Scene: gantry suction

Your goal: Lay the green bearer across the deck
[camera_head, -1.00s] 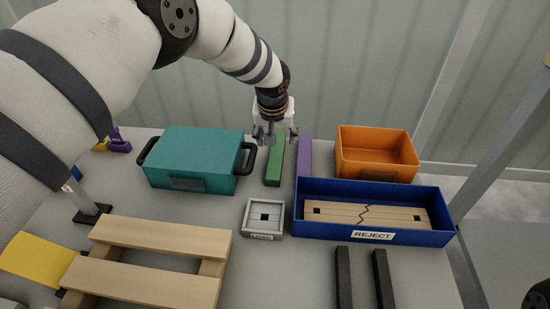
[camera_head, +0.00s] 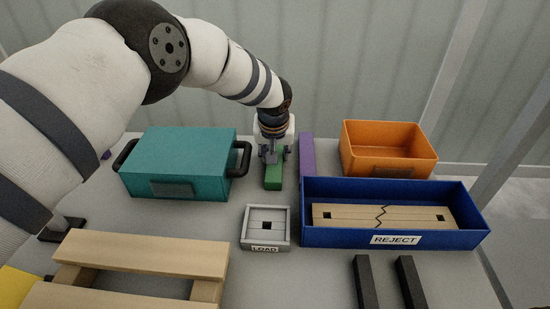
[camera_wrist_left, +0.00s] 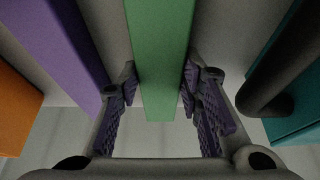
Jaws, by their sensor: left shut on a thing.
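The green bearer (camera_head: 274,176) is a long green bar lying at the back of the table, between the teal case and a purple bar. My left gripper (camera_head: 272,153) is over its far part, pointing down. In the left wrist view the green bearer (camera_wrist_left: 163,60) runs between the two fingers of my left gripper (camera_wrist_left: 158,95), which are shut on its sides. The deck is perhaps the slatted wooden frame (camera_head: 145,255) at the front left; I cannot tell for sure. My right gripper is not in view.
A purple bar (camera_head: 307,155) lies close right of the bearer. The teal case (camera_head: 185,160) with black handles stands left. An orange bin (camera_head: 388,150), a blue REJECT tray (camera_head: 345,240) with a cracked board, a grey LOAD tray (camera_head: 265,246) and two dark bars (camera_head: 365,283) stand around.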

